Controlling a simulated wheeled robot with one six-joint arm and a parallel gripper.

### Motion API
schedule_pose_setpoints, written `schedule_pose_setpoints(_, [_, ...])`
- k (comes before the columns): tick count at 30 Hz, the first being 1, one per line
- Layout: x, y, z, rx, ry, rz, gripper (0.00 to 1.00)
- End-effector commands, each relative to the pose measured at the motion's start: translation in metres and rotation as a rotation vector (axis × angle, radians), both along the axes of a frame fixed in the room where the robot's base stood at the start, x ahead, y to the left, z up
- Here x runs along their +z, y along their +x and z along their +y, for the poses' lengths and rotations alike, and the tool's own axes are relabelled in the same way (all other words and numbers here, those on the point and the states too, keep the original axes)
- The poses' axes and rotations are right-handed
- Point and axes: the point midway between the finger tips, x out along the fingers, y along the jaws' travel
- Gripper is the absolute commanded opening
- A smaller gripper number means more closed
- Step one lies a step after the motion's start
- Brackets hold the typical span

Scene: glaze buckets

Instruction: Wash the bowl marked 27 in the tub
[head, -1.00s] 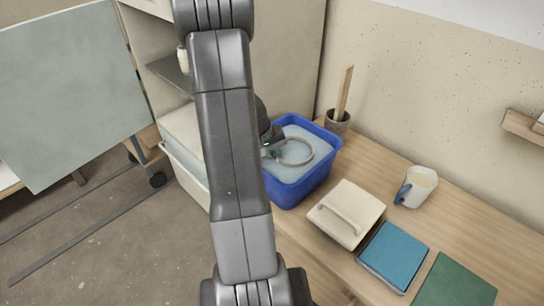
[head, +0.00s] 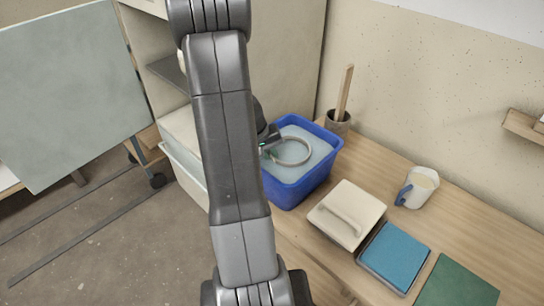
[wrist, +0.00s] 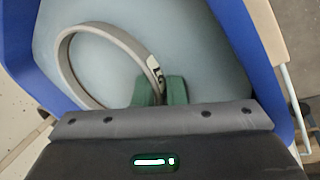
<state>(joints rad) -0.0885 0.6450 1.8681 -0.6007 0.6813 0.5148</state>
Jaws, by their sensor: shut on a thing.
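A blue tub (head: 290,193) on the wooden bench holds pale, cloudy blue water; it also fills most of the wrist view (wrist: 235,35). A pale grey bowl (head: 310,152) sits in the tub with its round rim showing above the water. In the wrist view the bowl (wrist: 63,58) carries a white label with dark marks on its rim, partly hidden, and I cannot read the whole number. My gripper (wrist: 161,90) has green fingers, shut on the bowl's rim beside the label. In the head view my gripper (head: 268,146) is partly behind my arm.
A brush pot (head: 338,121) stands behind the tub. To the right are a lidded cream box (head: 345,213), a mug (head: 416,188), a blue pad (head: 396,257) and a green mat (head: 458,285). A white bin (head: 184,180) is left of the tub.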

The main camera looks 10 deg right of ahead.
Motion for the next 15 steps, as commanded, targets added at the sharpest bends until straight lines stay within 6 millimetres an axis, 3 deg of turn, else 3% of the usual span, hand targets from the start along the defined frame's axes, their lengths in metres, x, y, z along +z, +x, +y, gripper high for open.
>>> schedule_pose_setpoints(7, [-0.001,-0.001,-0.013,-0.001,-0.001,0.004,0.0])
schedule_pose_setpoints(15, [-0.001,-0.001,-0.011,0.001,-0.002,0.002,0.0])
